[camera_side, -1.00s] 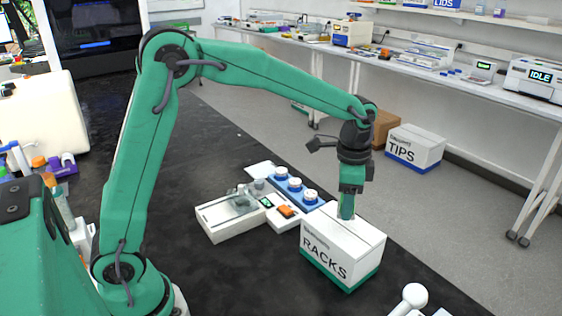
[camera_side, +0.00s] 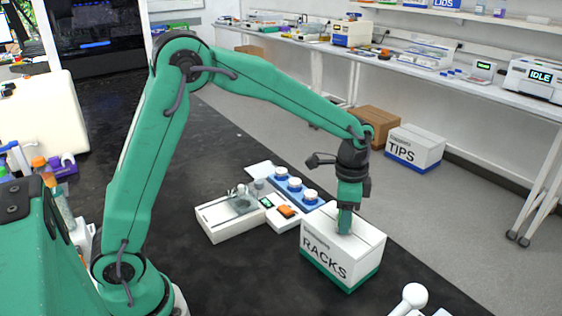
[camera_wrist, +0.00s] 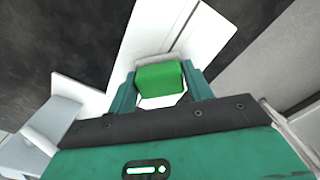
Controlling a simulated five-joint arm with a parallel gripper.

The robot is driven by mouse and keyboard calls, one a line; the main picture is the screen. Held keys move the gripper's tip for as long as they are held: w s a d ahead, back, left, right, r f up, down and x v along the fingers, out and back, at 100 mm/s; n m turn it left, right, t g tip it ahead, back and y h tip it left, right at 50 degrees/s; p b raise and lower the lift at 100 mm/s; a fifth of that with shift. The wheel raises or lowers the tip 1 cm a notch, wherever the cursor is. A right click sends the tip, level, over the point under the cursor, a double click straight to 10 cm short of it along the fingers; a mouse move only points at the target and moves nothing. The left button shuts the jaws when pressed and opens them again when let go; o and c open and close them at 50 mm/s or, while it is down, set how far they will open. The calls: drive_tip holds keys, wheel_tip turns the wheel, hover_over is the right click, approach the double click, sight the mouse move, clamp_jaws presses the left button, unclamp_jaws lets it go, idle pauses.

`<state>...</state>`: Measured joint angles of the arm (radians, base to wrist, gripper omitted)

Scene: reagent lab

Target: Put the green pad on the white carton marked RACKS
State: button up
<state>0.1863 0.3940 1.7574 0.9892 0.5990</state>
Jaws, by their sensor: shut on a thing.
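The white carton marked RACKS (camera_side: 319,262) stands on the dark bench, with a green band along its bottom edge. Its white top also shows in the wrist view (camera_wrist: 200,32). My gripper (camera_side: 345,228) points down at the top of this carton. In the wrist view my gripper (camera_wrist: 163,88) is shut on the green pad (camera_wrist: 160,77), which sits between the two fingers over the white top. In the side view the pad is hard to tell from my green fingers. I cannot tell whether the pad touches the carton.
A white tray (camera_side: 232,226) with clear items stands left of the carton. A blue rack with white-capped jars (camera_side: 295,185) and a small device with an orange top (camera_side: 285,212) are close behind it. A white rounded object (camera_side: 413,296) is at the front right.

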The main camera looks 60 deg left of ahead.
drive_tip(key=shift+f, duration=0.15)
drive_tip(key=o, duration=1)
drive_tip(key=shift+c, duration=0.2)
wheel_tip(320, 180, up, 12)
drive_tip(key=shift+r, duration=0.2)
drive_tip(key=shift+s, duration=0.1)
